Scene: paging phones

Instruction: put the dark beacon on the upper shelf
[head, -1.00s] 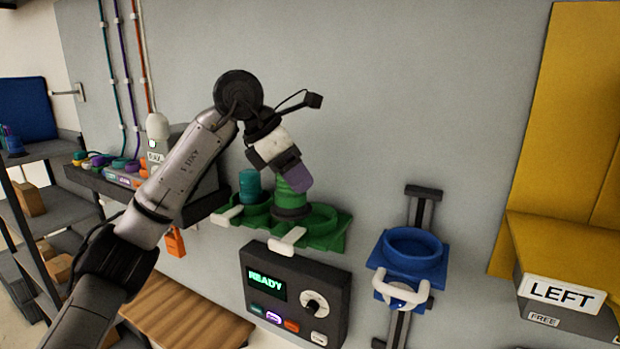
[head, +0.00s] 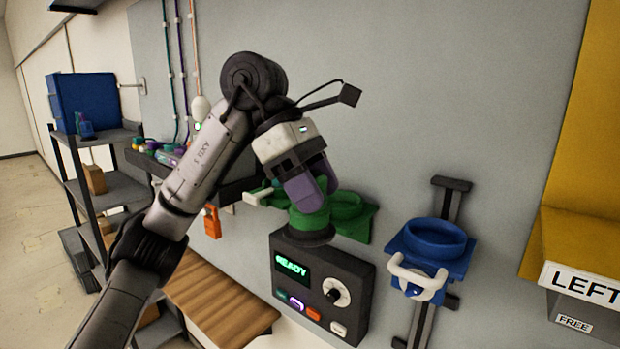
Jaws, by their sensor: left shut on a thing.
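My left gripper (head: 313,192) is shut on a green beacon (head: 309,221) with a dark round base. The purple fingers hold it from above, and it is slightly tilted. It is out of the green two-ring holder (head: 352,222), in front of it and over the top of the control panel. Its lamp shows no glow. A rack on the left has an upper shelf (head: 104,139) with a small blue and purple object (head: 85,126) and a blue panel or bin (head: 84,101) on it. My right gripper is not in view.
The control panel (head: 352,275) reads READY. A blue ring holder (head: 432,250) with a white handle is right of it. A yellow cabinet (head: 570,230) is at the right. A wooden bench (head: 215,300) and a dark wall ledge with coloured pieces lie between rack and panel.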

